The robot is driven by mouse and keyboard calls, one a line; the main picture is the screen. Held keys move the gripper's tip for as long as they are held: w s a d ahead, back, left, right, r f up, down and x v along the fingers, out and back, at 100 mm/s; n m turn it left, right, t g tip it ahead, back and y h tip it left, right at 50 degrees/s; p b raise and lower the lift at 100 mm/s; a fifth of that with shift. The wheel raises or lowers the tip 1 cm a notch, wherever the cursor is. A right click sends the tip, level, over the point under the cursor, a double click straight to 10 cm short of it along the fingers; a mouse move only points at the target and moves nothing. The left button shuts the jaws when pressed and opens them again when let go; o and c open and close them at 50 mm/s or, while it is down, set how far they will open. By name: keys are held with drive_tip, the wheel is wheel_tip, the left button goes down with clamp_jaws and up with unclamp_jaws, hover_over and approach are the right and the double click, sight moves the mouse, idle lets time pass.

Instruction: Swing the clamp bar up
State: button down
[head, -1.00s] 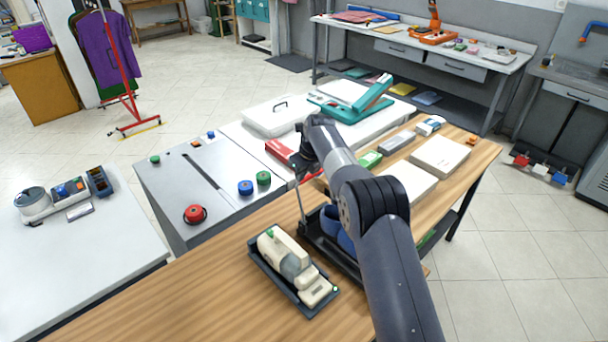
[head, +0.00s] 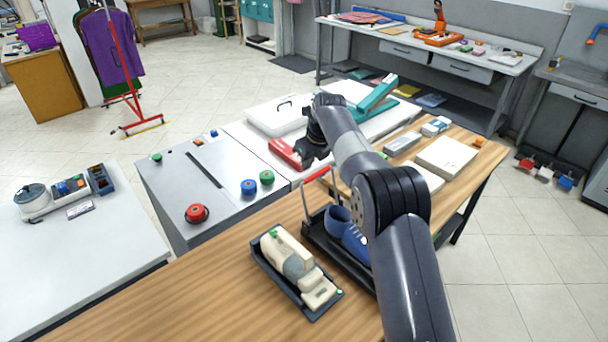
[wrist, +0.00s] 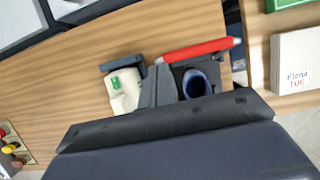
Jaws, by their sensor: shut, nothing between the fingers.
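The clamp bar (head: 318,173) is a red bar on thin side arms, raised above a black tray (head: 312,232) that holds a blue shoe (head: 354,242). In the wrist view the red bar (wrist: 200,49) crosses beside the shoe's opening (wrist: 196,82). My gripper (head: 314,160) is above the bar in the head view. Its grey fingers show shut and empty in the wrist view (wrist: 158,85), close to the bar's left end. I cannot tell whether they touch it. My arm hides part of the shoe and tray.
A cream shoe-shaped device (head: 290,262) lies in a dark tray left of the shoe. A red tool (head: 285,152) lies behind, near a grey panel (head: 205,180) with coloured knobs. White boxes (head: 446,156) stand at right. The wooden table's front left is clear.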

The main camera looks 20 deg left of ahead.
sight(304, 180)
drive_tip(key=shift+v, duration=1.75)
drive_tip(key=p+x, duration=0.2)
drive_tip(key=x, duration=0.7)
drive_tip(key=shift+w+d, duration=0.1)
